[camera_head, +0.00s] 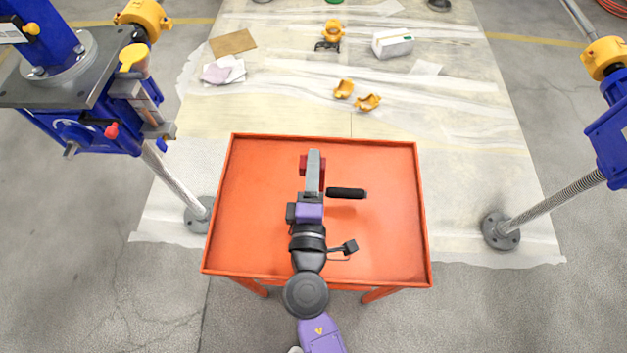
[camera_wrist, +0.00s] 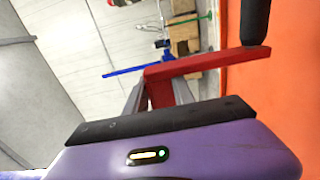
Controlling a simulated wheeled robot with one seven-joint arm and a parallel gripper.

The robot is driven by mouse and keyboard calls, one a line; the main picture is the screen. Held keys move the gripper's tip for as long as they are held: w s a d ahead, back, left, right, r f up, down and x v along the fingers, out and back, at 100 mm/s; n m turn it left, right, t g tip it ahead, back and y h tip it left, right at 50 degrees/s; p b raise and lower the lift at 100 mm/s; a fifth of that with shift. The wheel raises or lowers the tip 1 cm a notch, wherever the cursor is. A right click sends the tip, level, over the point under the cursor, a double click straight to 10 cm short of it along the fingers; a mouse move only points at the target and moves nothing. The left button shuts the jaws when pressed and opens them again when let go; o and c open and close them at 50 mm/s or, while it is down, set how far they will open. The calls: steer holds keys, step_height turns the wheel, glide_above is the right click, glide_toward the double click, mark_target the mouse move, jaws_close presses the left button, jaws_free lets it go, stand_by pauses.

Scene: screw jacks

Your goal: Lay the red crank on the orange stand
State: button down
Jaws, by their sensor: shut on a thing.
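The orange stand (camera_head: 385,225) is a tray-topped table with a low rim, in the middle of the head view; its surface also shows along the right of the wrist view (camera_wrist: 285,110). My gripper (camera_head: 314,172) is over the stand and shut on the red crank (camera_head: 303,165). In the wrist view the crank's red bar (camera_wrist: 205,64) runs out from between the fingers. Its black handle (camera_head: 347,193) sticks out to the right of the fingers. The fingers hide part of the crank. I cannot tell whether the crank touches the tray.
A blue screw jack (camera_head: 110,110) stands at the left and another blue jack (camera_head: 610,130) at the right, each with a slanted rod and round foot. Yellow parts (camera_head: 368,102) and a white box (camera_head: 392,44) lie on the floor sheet beyond. The tray around my gripper is clear.

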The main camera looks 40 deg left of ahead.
steer(key=shift+f+b, duration=0.9)
steer(key=shift+f, duration=1.4)
steer(key=shift+f, duration=0.2)
steer(key=c, duration=1.1)
jaws_free()
steer(key=shift+o, duration=0.2)
steer(key=b+v, duration=0.2)
steer(key=v, duration=1)
steer(key=shift+a+r, duration=0.1)
